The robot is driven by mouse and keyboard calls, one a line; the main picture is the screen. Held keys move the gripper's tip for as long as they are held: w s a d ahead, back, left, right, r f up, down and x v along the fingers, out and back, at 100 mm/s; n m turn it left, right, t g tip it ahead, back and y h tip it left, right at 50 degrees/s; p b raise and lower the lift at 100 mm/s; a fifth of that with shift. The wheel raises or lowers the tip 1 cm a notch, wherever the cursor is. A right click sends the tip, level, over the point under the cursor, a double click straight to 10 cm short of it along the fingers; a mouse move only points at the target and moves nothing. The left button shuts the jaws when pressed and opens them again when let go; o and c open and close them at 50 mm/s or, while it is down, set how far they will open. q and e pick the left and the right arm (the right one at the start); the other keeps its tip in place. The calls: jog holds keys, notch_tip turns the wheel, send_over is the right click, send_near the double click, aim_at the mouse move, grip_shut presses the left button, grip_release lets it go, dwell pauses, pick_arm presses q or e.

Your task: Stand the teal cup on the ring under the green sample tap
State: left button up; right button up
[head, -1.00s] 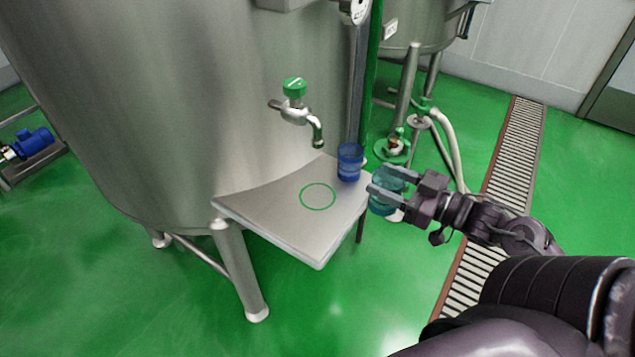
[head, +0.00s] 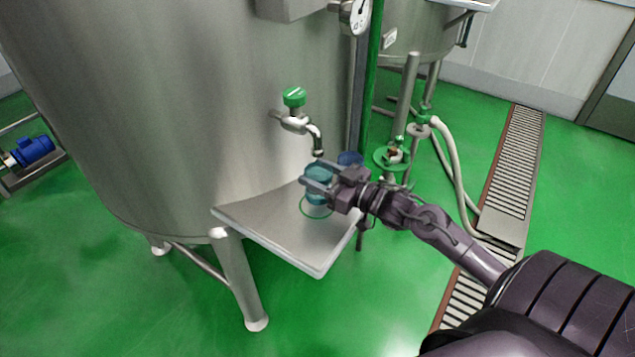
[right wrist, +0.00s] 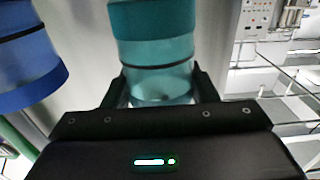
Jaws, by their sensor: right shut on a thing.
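The teal cup (head: 317,198) is held by my right gripper (head: 318,178), which is shut on it. The cup is over the shelf, close under the spout of the green-handled sample tap (head: 294,110). Part of the green ring (head: 304,213) shows on the shelf at the cup's lower left. The cup looks upright; whether its base touches the shelf is not clear. In the right wrist view the teal cup (right wrist: 155,55) stands between my gripper's fingers. My left gripper is out of view.
A blue cup (head: 350,158) stands at the shelf's back right, partly hidden by my right gripper. It also shows in the right wrist view (right wrist: 25,65), left of the teal cup. The metal shelf (head: 290,250) is clear at the front. A big steel tank (head: 170,110) rises behind.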

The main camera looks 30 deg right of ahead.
jog(key=shift+f, duration=0.85)
jog(key=shift+w+a+f, duration=0.1)
jog(key=shift+w+f, duration=0.15)
jog(key=shift+f, duration=0.35)
jog(key=shift+f, duration=0.15)
jog(key=o, duration=1)
